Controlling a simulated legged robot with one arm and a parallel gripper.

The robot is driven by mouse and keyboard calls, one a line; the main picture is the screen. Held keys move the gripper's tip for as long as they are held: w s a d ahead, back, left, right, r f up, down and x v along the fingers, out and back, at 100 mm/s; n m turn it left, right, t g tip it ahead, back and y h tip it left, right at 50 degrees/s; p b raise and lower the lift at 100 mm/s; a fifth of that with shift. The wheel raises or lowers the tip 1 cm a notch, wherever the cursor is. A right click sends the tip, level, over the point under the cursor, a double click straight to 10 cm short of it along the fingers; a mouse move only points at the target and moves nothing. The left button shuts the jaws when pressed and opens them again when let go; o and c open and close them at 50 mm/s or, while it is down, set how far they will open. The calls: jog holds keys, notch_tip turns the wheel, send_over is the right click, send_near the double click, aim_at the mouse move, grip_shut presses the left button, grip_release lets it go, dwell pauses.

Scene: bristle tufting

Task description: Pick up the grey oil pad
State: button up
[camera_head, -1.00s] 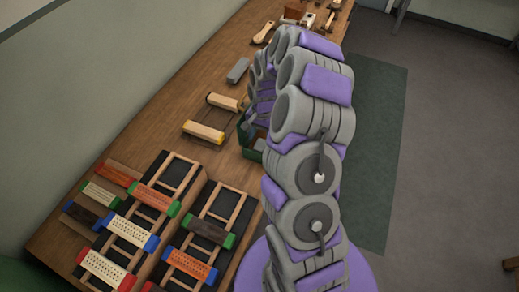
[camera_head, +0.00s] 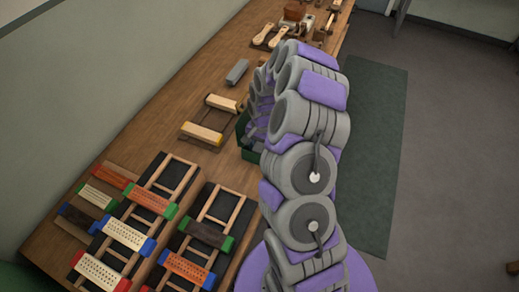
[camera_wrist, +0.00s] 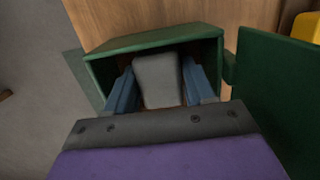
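The grey oil pad (camera_wrist: 158,80) shows in the wrist view as a pale grey block with rounded corners, inside the open green box (camera_wrist: 150,43). My gripper (camera_wrist: 160,75) reaches into the box, with one blue finger on each side of the pad. The fingers lie very close along the pad's left and right sides. I cannot tell whether they press on it. In the head view, my arm hides the gripper and the pad, and only part of the green box (camera_head: 245,150) shows.
A dark green panel (camera_wrist: 276,95) stands right of the box in the wrist view. On the wooden bench (camera_head: 130,135) lie a grey bar (camera_head: 237,72), a wood-and-yellow frame piece (camera_head: 203,133) and several brush frames (camera_head: 165,190). Wooden tools (camera_head: 265,34) lie at the far end.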

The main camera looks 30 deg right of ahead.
aim_at(260, 146)
jog(key=c, duration=0.4)
jog(key=shift+o, duration=0.2)
jog(key=shift+r, duration=0.1)
notch_tip(260, 146, up, 10)
jog(key=shift+f+p, duration=0.1)
jog(key=shift+p, duration=1.15)
jog(key=o, duration=0.4)
jog(key=shift+c, duration=1.4)
